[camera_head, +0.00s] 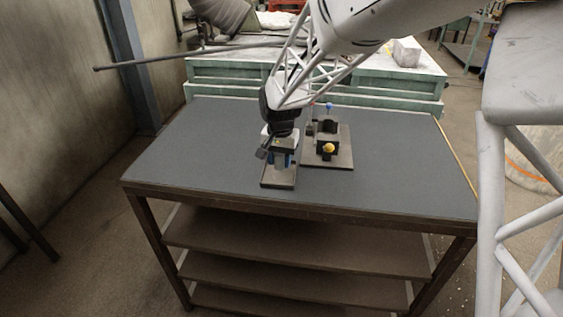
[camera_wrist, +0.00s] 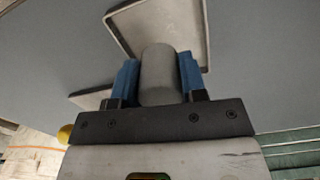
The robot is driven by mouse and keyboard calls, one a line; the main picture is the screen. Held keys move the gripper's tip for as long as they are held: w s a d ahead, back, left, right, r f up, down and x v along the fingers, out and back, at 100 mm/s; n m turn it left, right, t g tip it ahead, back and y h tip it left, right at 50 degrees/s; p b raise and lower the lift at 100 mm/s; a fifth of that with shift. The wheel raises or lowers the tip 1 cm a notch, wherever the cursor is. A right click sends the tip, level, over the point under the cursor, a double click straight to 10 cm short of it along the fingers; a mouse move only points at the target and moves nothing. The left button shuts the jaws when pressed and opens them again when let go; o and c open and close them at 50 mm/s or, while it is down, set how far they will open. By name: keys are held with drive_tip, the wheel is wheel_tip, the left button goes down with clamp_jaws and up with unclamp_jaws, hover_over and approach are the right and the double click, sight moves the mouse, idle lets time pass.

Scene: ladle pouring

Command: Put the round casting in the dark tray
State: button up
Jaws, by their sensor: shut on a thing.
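My gripper (camera_head: 281,160) is shut on the round casting (camera_wrist: 159,74), a grey cylinder between its two blue fingers in the wrist view. In the head view the casting is mostly hidden by the fingers. The dark tray (camera_head: 278,186) is a small shallow rectangle on the table, directly below my gripper. In the wrist view its thin raised rim (camera_wrist: 206,38) frames a brownish floor beyond the casting. I cannot tell whether the casting touches the tray floor.
A brown base (camera_head: 343,162) with a black fixture stands close to the right of my gripper. The grey tabletop (camera_head: 400,180) is otherwise clear on both sides.

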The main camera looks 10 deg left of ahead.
sight(279, 166)
drive_tip(key=shift+w+a, duration=0.25)
drive_tip(key=shift+w, duration=0.3)
drive_tip(key=shift+f, duration=0.15)
drive_tip(key=shift+f, duration=1.65)
drive_tip(key=shift+f, duration=0.15)
drive_tip(key=o, duration=1)
wheel_tip(279, 166, up, 12)
drive_tip(key=shift+r, duration=0.1)
